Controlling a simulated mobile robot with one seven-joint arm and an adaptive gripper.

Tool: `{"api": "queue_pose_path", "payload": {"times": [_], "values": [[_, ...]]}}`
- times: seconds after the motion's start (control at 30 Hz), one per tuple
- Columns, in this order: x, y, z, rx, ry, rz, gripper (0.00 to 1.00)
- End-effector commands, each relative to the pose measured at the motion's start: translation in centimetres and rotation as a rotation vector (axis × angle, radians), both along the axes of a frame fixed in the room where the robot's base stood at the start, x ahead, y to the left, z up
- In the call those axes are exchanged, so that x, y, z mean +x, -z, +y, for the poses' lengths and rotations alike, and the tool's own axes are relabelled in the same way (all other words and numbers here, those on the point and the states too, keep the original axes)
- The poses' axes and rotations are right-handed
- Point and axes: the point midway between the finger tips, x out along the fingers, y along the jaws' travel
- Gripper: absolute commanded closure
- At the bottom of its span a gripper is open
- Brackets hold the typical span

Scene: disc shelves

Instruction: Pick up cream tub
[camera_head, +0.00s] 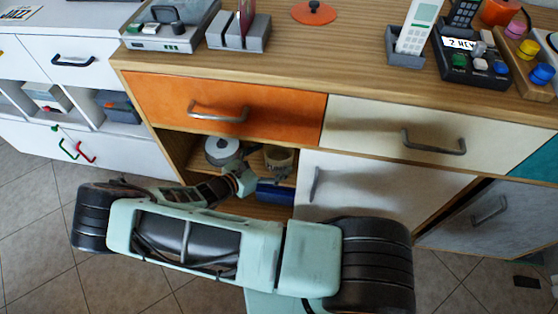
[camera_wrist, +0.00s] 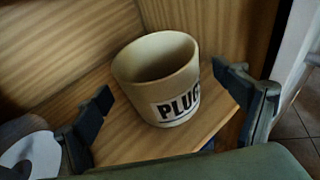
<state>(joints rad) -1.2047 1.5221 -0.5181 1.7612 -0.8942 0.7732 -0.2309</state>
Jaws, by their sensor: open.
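The cream tub (camera_wrist: 150,72) stands upright on a wooden shelf inside a cabinet compartment, with a white label reading "PLUG" and its open top facing up. In the head view the tub (camera_head: 281,157) shows partly, behind the end of my arm. My gripper (camera_wrist: 163,86) is open, with one dark finger on each side of the tub in the picture. The tub sits at or just beyond the fingertips; I cannot tell whether they touch it. In the head view my gripper (camera_head: 258,172) reaches into the compartment, its fingers hard to make out.
A grey-white disc-shaped roll (camera_head: 222,151) is left of the tub on the shelf. A blue object (camera_head: 275,192) lies below. An orange drawer (camera_head: 225,103) is above the compartment, and a white door (camera_head: 370,190) is to the right.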

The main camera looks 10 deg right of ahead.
Motion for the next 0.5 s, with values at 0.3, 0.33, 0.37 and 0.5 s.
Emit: {"api": "queue_pose_path", "payload": {"times": [0.3, 0.33, 0.37, 0.5], "values": [[1.6, 1.0, -2.4, -0.001, 0.000, -0.001, 0.10], [1.6, 1.0, -2.4, 0.000, 0.000, 0.000, 0.10], [1.6, 1.0, -2.4, 0.000, 0.000, 0.000, 0.10], [1.6, 1.0, -2.4, 0.000, 0.001, 0.000, 0.15]]}}
